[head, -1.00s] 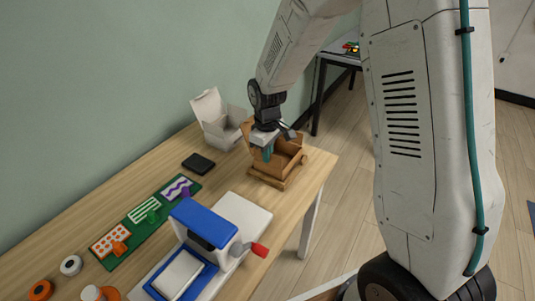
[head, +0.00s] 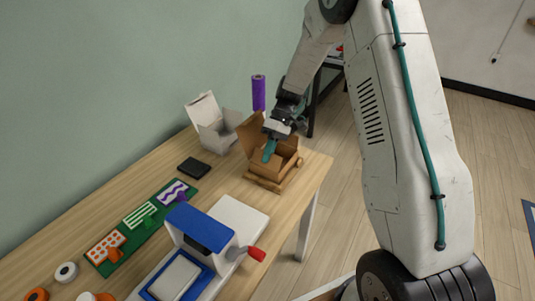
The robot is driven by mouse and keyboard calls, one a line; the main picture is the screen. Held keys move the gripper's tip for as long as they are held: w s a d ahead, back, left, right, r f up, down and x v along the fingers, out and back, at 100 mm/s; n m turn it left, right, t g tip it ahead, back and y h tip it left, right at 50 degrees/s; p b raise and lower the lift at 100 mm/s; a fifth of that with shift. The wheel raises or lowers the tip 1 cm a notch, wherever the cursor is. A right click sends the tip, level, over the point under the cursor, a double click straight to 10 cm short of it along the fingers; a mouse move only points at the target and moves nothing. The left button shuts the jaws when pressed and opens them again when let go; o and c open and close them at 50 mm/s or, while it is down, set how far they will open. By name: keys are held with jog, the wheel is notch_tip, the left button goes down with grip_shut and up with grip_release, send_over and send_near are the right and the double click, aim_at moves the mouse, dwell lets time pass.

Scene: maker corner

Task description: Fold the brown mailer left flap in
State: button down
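The brown mailer (head: 262,183) is an open cardboard box near the far right end of the wooden table. One flap (head: 250,133) stands up on its left far side. My gripper (head: 269,151) is over the mailer, tilted, with its teal fingertip at the box opening, just right of the raised flap. Whether the fingertip touches the flap or the inside cannot be told. Only one finger shows clearly, so its opening is hard to judge. My gripper and wrist hide part of the mailer's far side.
A white open box (head: 212,127) stands left of the mailer. A purple cylinder (head: 258,92) stands behind it. A black flat block (head: 194,167), a green board (head: 141,222) with patterned cards, and a blue and white press (head: 201,228) with a red-tipped handle lie nearer. Bare table surrounds the black block.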

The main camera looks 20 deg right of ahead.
jog(key=shift+f+y, duration=0.1)
jog(key=shift+y, duration=0.3)
jog(key=c, duration=1.7)
grip_release()
jog(key=shift+v, duration=4)
jog(key=shift+w, duration=0.15)
